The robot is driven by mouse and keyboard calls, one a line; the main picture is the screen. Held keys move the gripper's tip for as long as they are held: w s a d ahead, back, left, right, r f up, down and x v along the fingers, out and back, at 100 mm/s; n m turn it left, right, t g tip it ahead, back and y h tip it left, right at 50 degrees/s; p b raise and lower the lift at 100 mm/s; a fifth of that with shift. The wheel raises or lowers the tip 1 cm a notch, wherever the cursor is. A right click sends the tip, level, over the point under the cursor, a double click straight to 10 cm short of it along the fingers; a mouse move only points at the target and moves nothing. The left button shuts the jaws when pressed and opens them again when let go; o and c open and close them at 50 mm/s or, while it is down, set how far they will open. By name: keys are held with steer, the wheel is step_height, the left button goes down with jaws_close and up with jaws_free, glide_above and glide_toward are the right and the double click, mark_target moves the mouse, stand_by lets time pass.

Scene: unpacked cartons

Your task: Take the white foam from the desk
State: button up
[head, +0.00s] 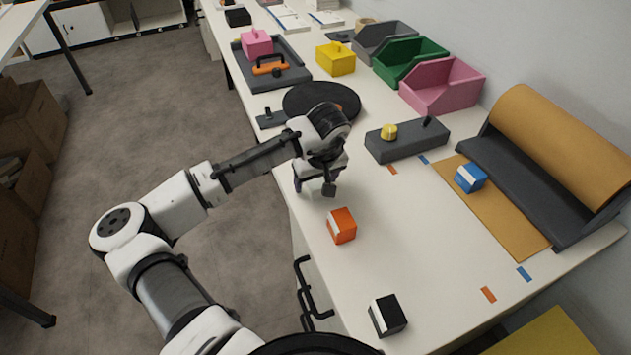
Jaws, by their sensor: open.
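The long white desk (405,225) runs along the wall on the right. I cannot make out any piece of white foam on it; it may be hidden behind my arm or blend with the pale top. My gripper (314,187) is open and points down over the desk's left edge. Nothing shows between its fingers. An orange block with a white stripe (342,226) sits just in front of it, apart from the fingers.
A black block (388,315) sits near the front edge. A grey box with a yellow knob (407,140), a black turntable (318,97) and a brown paper roll (560,135) stand around. Pink (442,86) and green (409,60) bins line the wall. The middle front is clear.

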steer(key=c, duration=1.1)
steer(key=shift+o, duration=0.2)
steer(key=shift+r, duration=0.1)
